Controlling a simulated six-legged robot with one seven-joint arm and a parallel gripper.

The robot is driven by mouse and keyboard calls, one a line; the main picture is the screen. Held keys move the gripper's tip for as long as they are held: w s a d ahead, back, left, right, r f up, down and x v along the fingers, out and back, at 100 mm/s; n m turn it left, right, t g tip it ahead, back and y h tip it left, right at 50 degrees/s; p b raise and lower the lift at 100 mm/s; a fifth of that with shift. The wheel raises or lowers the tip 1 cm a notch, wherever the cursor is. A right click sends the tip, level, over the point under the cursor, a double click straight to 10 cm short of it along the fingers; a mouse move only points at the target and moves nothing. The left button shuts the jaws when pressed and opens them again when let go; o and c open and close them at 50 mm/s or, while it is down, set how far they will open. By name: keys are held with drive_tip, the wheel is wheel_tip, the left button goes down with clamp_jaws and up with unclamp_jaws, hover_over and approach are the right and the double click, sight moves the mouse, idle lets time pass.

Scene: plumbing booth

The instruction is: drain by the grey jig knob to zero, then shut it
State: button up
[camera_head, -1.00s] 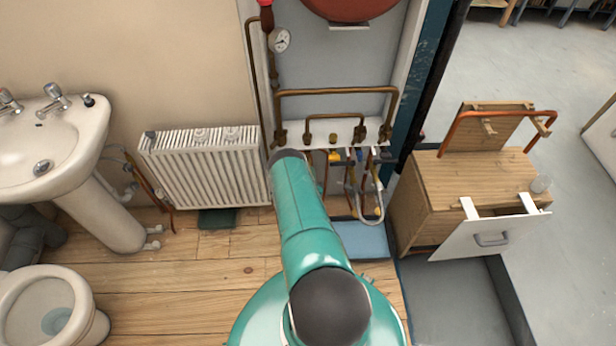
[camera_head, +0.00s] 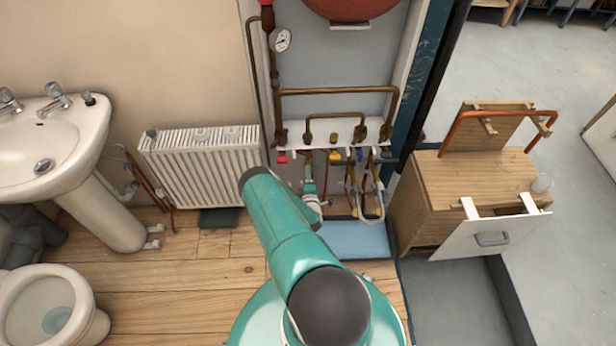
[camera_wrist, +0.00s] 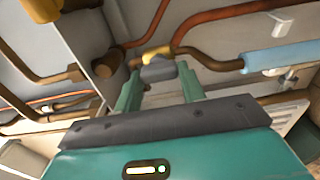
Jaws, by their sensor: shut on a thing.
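In the wrist view the grey knob (camera_wrist: 158,70) sits on a yellow brass fitting (camera_wrist: 154,53) of a copper pipe. My gripper (camera_wrist: 160,80) is shut on the grey knob, with one green finger at each side of it. In the head view my gripper (camera_head: 309,176) shows small below the pipe board, and the knob cannot be made out there. A round pressure gauge (camera_head: 281,40) with a white dial is high on the left riser; its needle is too small to read.
Red (camera_head: 282,157) and yellow (camera_head: 335,155) valve handles line the board's lower edge close to my gripper. Copper pipes run close around my fingers in the wrist view. A white radiator (camera_head: 205,168) stands left and a wooden cabinet (camera_head: 420,205) right.

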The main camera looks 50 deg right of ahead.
idle(0.4)
drive_tip(key=o, duration=1)
drive_tip(key=v, duration=1.4)
drive_tip(key=shift+d, duration=0.1)
